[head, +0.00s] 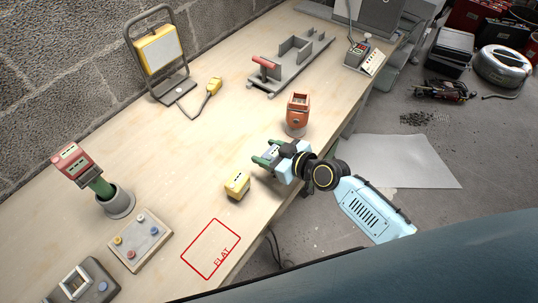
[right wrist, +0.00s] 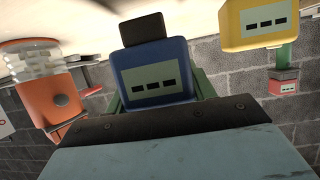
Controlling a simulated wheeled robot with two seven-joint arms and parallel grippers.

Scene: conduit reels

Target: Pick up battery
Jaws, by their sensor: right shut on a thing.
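My right gripper (head: 267,161) is over the near edge of the bench, with green fingers shut on a blue battery. In the right wrist view the blue battery (right wrist: 155,72) has a pale green label with dark slots and a black block at one end, and sits between the fingers. In the head view it is mostly hidden by the gripper, and I cannot tell whether it touches the bench. A yellow battery (head: 237,184) stands on the bench, left of the gripper; it also shows in the right wrist view (right wrist: 257,22). My left gripper is not in view.
An orange device (head: 298,106) stands just beyond the gripper. A red and green tool (head: 77,162) stands in a grey cup (head: 117,203). A panel with coloured knobs (head: 139,240) and a red FLAT outline (head: 212,249) lie nearer. A yellow lamp (head: 158,52) stands by the wall. The bench middle is clear.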

